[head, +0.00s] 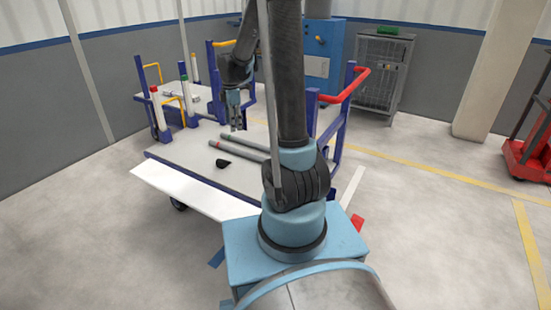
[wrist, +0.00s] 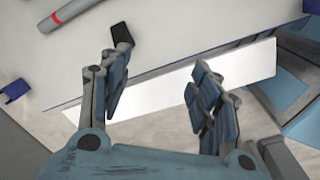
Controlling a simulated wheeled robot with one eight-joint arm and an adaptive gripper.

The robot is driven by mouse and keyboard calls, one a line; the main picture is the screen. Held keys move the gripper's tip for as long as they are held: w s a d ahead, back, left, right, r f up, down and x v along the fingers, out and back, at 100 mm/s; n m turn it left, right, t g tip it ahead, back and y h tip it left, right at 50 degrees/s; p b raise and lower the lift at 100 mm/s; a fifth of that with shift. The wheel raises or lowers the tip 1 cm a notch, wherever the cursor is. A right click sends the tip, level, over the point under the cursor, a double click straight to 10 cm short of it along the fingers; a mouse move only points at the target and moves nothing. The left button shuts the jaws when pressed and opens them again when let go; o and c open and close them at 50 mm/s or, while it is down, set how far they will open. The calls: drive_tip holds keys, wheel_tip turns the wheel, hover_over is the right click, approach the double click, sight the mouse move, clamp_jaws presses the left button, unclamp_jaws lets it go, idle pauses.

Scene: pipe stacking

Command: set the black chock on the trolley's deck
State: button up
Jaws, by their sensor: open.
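The black chock (head: 222,163) lies on the near trolley's pale deck (head: 180,158), close to its front edge and beside the ends of the pipes. In the wrist view the chock (wrist: 122,35) shows just beyond the tip of the left finger. My gripper (head: 236,124) hangs above the deck, over the pipes and behind the chock. The wrist view shows its two fingers (wrist: 155,72) spread wide with nothing between them. I cannot tell whether the left finger touches the chock, but the head view shows a height gap.
Two grey pipes (head: 240,155) lie on the deck, one with a red band. A white strip (head: 185,190) runs along the deck's front. A red-topped rail (head: 345,88) stands at the right end. A second trolley (head: 180,93) stands behind. The left floor is clear.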

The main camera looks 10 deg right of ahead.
drive_tip(key=s+d+r+m, duration=0.3)
drive_tip(key=s+d+m, duration=0.15)
drive_tip(key=s, duration=0.45)
drive_tip(key=s+d+r+m, duration=0.3)
drive_tip(key=s+r+m, duration=0.15)
drive_tip(key=s, duration=0.45)
drive_tip(key=s+d+f+m, duration=0.1)
drive_tip(key=s+f+m, duration=0.2)
drive_tip(key=s+m, duration=0.2)
drive_tip(key=s+d+f+m+t, duration=0.1)
drive_tip(key=s+f+m, duration=0.2)
drive_tip(key=s, duration=0.7)
drive_tip(key=shift+s+d+m+t, duration=0.3)
drive_tip(key=shift+d+m, duration=0.1)
drive_tip(key=shift+m, duration=0.9)
